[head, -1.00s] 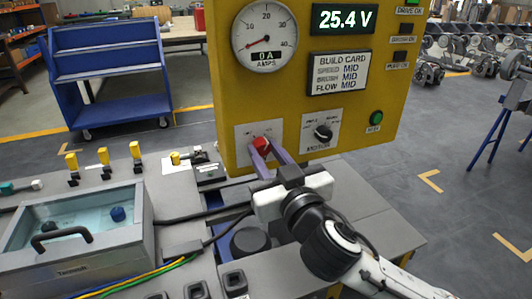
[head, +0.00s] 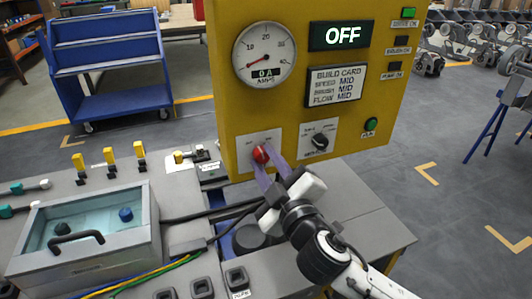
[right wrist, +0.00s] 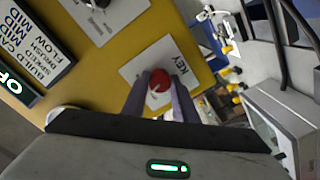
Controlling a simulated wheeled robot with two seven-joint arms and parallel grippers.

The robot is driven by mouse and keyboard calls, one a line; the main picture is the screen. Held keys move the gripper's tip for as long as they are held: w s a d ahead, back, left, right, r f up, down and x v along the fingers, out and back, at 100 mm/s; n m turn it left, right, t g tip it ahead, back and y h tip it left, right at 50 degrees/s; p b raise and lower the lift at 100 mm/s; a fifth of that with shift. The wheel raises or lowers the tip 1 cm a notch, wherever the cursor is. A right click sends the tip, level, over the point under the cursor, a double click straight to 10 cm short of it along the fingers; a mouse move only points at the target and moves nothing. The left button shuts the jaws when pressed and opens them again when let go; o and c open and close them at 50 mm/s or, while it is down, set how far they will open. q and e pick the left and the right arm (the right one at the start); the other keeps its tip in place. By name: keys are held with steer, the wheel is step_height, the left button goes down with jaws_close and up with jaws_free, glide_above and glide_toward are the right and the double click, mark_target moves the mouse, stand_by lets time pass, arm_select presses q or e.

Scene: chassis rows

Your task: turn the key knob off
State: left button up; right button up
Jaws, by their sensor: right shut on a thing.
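The red key knob (head: 261,154) sits on a pale plate low on the yellow panel (head: 220,60). My right gripper (head: 265,163) is shut on the knob, one purple finger on each side. In the right wrist view the red knob (right wrist: 159,82) shows between the two fingertips (right wrist: 160,88), beside a plate marked KEY (right wrist: 181,65). The display (head: 342,35) at the top of the panel reads OFF. My left gripper is not in view.
A gauge (head: 264,55), a build card, a black selector knob (head: 320,141) and a green button (head: 371,125) are on the panel. A clear-lidded box (head: 85,230) and yellow switches stand on the grey bench at left. Cables cross the bench.

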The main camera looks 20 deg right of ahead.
steer(key=shift+n+p, duration=0.95)
steer(key=shift+n, duration=0.65)
steer(key=o, duration=1.1)
steer(key=shift+c, duration=0.2)
steer(key=s+b, duration=0.1)
steer(key=s, duration=0.9)
steer(key=shift+s+d, duration=0.15)
steer(key=shift+d, duration=0.05)
